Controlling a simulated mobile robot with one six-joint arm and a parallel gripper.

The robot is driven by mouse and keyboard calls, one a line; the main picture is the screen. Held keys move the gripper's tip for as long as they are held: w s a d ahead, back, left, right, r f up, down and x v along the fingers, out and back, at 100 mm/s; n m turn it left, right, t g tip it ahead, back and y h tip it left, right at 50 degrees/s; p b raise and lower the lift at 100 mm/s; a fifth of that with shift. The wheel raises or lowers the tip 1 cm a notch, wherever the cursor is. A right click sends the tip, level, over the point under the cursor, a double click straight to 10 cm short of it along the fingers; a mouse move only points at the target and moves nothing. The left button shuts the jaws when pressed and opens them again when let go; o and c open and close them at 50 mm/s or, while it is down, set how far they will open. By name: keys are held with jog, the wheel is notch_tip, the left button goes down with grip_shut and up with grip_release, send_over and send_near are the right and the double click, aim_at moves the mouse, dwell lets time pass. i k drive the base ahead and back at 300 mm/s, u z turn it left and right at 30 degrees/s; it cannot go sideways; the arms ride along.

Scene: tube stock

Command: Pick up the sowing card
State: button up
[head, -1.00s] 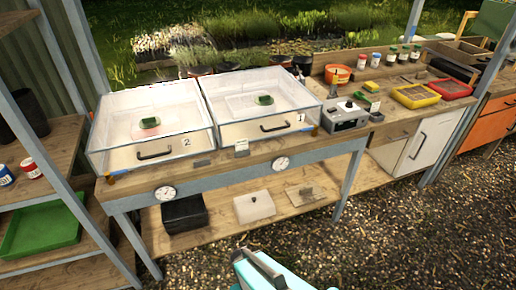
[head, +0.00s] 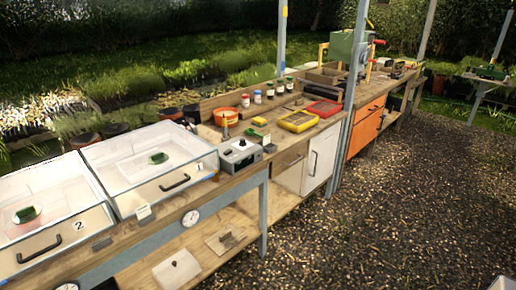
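I cannot clearly pick out the sowing card. A small white card-like piece (head: 143,212) stands at the front edge of the bench between the two clear lidded boxes; its print is too small to read. A small yellow piece (head: 259,121) lies farther right on the bench, too small to identify. My gripper is not in view.
Clear boxes marked 2 (head: 40,205) and 1 (head: 150,165) stand on the bench. To their right are a grey device (head: 240,155), an orange pot (head: 226,116), a yellow tray (head: 299,121) and a red tray (head: 324,108). The gravel (head: 400,200) is open.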

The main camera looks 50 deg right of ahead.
aim_at(267, 140)
jog(key=z, duration=4.7)
jog(key=i, duration=0.1)
jog(key=u, duration=2.95)
jog(key=k, duration=0.9)
jog(key=u, duration=0.15)
jog(key=i, duration=0.85)
